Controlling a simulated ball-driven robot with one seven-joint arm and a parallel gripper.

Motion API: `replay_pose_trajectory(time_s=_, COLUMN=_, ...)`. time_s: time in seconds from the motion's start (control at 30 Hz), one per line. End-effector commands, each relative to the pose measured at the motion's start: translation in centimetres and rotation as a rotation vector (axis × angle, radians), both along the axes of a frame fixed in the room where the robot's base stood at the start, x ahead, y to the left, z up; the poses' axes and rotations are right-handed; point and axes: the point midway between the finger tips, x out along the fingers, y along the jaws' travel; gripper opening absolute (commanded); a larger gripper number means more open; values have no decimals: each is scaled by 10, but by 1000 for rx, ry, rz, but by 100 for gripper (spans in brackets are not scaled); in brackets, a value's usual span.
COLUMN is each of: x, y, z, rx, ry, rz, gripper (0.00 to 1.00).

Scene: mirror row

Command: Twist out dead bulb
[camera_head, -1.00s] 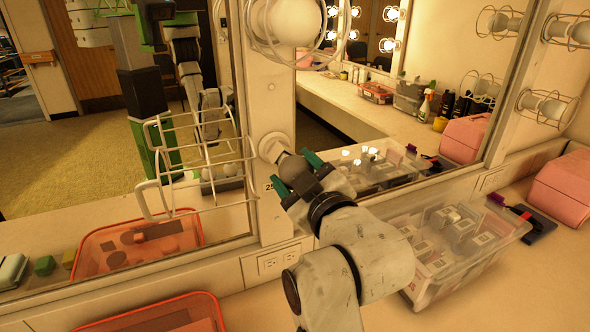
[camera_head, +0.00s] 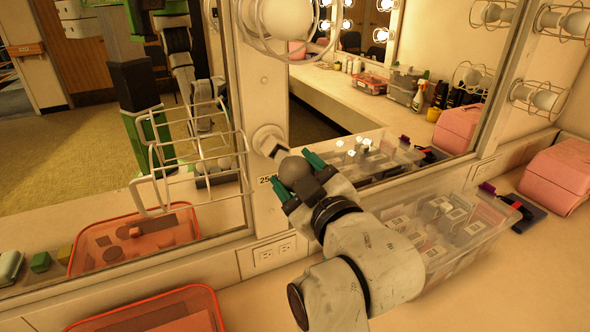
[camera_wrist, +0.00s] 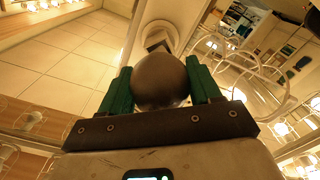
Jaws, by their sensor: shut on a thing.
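My gripper (camera_head: 297,178) is shut on a dark grey bulb (camera_head: 294,170), with a green finger on each side of its round glass. The bulb also fills the middle of the wrist view (camera_wrist: 161,80). Its metal base (camera_head: 279,152) shows between the glass and the round white socket (camera_head: 268,137) on the post. The base is mostly exposed at the socket mouth; I cannot tell whether its tip still touches. The socket also shows in the wrist view (camera_wrist: 158,32). A white wire cage (camera_head: 158,178) stands swung open to the left of the socket.
Another caged bulb (camera_head: 288,18) is above on the post. A clear bin of boxed bulbs (camera_head: 470,235) stands on the counter at right, near a pink case (camera_head: 556,175). A red tray (camera_head: 150,312) lies at front left. Mirrors flank the post.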

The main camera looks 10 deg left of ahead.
Motion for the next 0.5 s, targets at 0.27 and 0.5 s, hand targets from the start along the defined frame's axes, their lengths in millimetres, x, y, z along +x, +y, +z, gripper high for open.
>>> replay_pose_trajectory(time_s=0.27, x=-6, y=-4, z=1, rx=0, ry=0, rz=0, gripper=41)
replay_pose_trajectory(time_s=0.5, x=-12, y=-8, z=1, rx=0, ry=-1, rz=1, gripper=41)
